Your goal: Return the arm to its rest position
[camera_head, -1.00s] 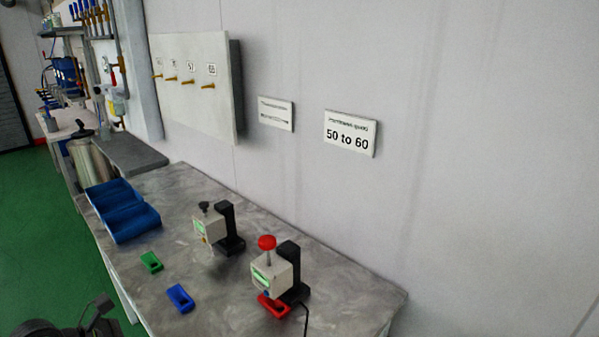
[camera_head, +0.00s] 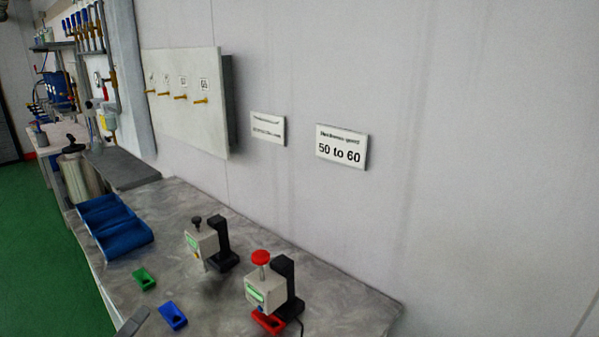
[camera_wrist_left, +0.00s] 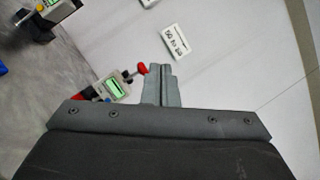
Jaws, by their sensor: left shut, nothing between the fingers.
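The rest of the left arm is out of the head view. The red-knobbed device (camera_head: 266,287) stands on the bench with a red mould (camera_head: 268,322) at its base. It also shows in the wrist view (camera_wrist_left: 113,88), beyond the fingers and partly hidden by the gripper body. My right gripper is not in view.
A grey bench (camera_head: 215,312) carries a black-knobbed device (camera_head: 203,246), a green mould (camera_head: 144,280), a blue mould (camera_head: 173,316) and blue bins (camera_head: 125,238). The wall with its "50 to 60" sign (camera_head: 341,149) runs behind.

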